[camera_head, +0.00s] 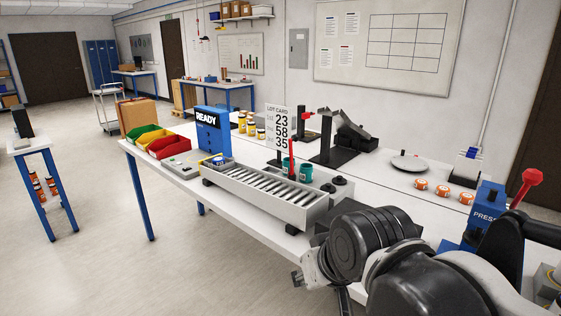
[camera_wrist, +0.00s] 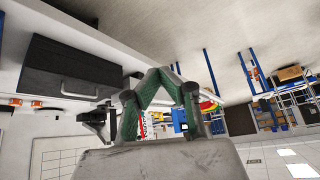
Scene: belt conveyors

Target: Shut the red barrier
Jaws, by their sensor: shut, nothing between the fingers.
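The red barrier cannot be identified with certainty. A small upright red piece (camera_head: 291,168) stands at the roller conveyor (camera_head: 262,189), beside the lot card. Another red piece (camera_head: 305,114) sits on a black stand behind the card. In the wrist view, a small red strip (camera_wrist: 141,126) shows behind the green finger on the left. My gripper (camera_wrist: 161,72) has its green fingers together at the tips, with nothing between them. My arm reaches over the front edge of the table at the lower right of the head view, apart from both red pieces.
A lot card (camera_head: 279,128) and teal cups (camera_head: 305,172) stand at the conveyor. A blue READY box (camera_head: 212,133) and coloured bins (camera_head: 165,144) are at the far left. A blue press (camera_head: 484,212) with a red-knobbed lever (camera_head: 530,178) is at right. Floor in front is clear.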

